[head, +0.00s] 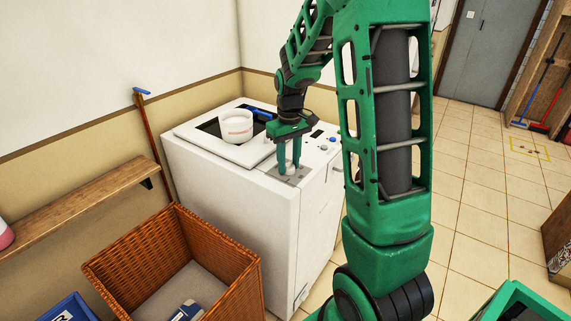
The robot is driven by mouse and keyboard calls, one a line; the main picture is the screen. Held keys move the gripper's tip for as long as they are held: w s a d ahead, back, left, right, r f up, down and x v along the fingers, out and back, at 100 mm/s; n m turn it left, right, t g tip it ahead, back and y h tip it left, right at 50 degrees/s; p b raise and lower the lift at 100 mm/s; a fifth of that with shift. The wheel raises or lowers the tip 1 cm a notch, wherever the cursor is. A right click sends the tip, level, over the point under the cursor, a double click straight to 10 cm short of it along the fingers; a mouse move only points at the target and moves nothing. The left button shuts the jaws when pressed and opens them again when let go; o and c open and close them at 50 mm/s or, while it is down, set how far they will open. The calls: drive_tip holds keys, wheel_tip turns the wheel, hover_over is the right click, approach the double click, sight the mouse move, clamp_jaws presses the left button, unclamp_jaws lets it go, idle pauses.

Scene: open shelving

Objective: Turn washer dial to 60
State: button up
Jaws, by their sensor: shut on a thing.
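The white washer (215,190) stands against the wall corner left of centre in the head view. Its dial (290,169) sits on a grey panel (279,175) near the front of the top, mostly hidden by my fingers. My gripper (289,165) points straight down from above, and its green fingers are closed around the dial. The dial's marks and its setting are too small to read.
A wicker basket (130,260) is in front, beside a wooden wall shelf (85,195).

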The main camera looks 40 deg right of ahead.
sight(289, 163)
drive_tip(key=shift+s+d+m, duration=0.1)
drive_tip(key=shift+s+m, duration=0.05)
drive_tip(key=shift+m, duration=2.15)
drive_tip(key=shift+m, duration=2)
idle(1.2)
drive_tip(key=o, duration=1)
drive_tip(key=shift+o, duration=0.2)
drive_tip(key=shift+r, duration=0.2)
wheel_tip(289, 163, up, 10)
drive_tip(key=shift+r, duration=0.15)
